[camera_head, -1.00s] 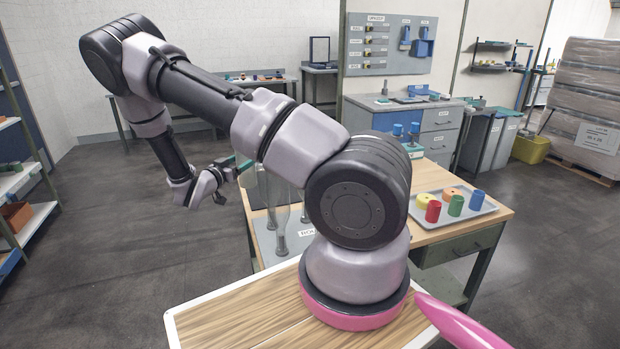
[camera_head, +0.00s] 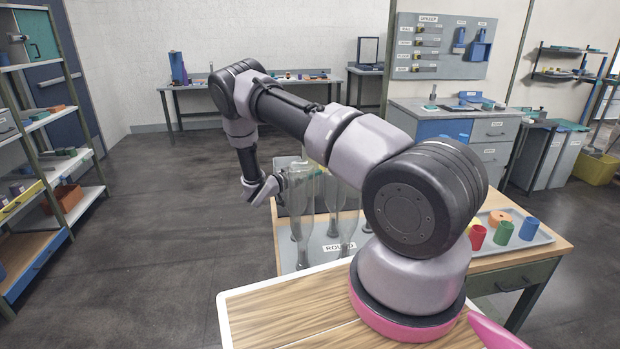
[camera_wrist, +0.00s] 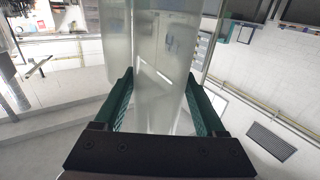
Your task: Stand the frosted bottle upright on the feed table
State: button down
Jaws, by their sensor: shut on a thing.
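Several translucent, pale bottles stand neck down over dark posts on a grey board (camera_head: 318,262) labelled "ROUND". The leftmost bottle (camera_head: 298,190) is wide at the top and narrows downward. My gripper (camera_head: 280,182) is at its upper part, with the fingertips partly hidden. In the wrist view, my gripper's two green fingers (camera_wrist: 160,88) are on either side of a frosted bottle (camera_wrist: 160,60), shut on it. Another translucent shape (camera_wrist: 115,35) overlaps it at the left. I cannot tell whether the held bottle is clear of its post, nor which surface is the feed table.
A wood-topped table (camera_head: 548,248) at the right bears a grey tray (camera_head: 540,238) with red, green, blue, orange and yellow pieces. Shelves (camera_head: 40,180) stand at the far left. The floor (camera_head: 180,220) between is clear. My arm hides part of the table.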

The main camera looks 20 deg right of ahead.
jog(key=shift+f, duration=1.2)
jog(key=shift+a+f, duration=0.1)
grip_release()
